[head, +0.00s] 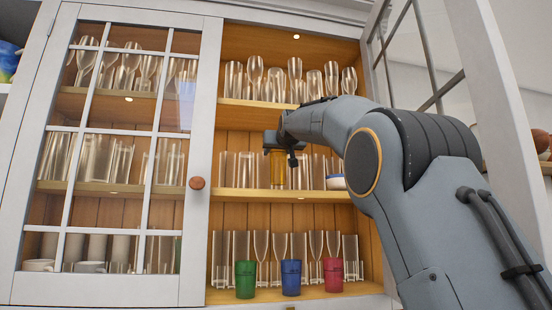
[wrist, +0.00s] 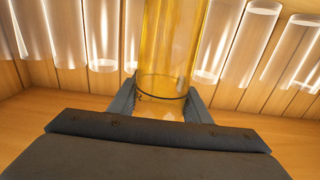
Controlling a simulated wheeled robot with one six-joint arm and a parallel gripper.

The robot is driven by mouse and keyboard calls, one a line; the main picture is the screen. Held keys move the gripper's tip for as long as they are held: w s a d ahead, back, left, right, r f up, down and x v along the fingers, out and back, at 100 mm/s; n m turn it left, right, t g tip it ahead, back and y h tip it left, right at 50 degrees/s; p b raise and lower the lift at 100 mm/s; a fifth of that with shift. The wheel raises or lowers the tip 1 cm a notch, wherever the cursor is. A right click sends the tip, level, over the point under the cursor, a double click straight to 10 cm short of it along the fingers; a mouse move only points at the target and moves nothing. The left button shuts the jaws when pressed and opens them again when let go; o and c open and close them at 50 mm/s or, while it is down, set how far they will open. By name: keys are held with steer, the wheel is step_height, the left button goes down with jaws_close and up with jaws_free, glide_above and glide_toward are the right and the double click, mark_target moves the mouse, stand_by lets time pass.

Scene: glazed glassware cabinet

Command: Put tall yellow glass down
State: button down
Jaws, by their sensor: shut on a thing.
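The tall yellow glass (head: 277,170) is at the middle shelf of the open cabinet section, in front of a row of clear glasses. My gripper (head: 285,152) is shut on it. In the wrist view the yellow glass (wrist: 170,45) stands between the two fingers of my gripper (wrist: 160,108), its lower end near them. Whether its base touches the shelf (head: 250,195) is not clear. My arm hides part of the shelf's right side.
Green (head: 245,279), blue (head: 291,277) and red (head: 333,274) cups stand on the bottom shelf. The left glazed door (head: 120,150) is closed; the right door (head: 500,80) is open.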

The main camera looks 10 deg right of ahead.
steer(key=shift+w+f+p, duration=0.15)
steer(key=shift+f+p, duration=0.45)
steer(key=shift+f, duration=0.5)
steer(key=c, duration=0.9)
jaws_free()
steer(key=shift+c, duration=0.2)
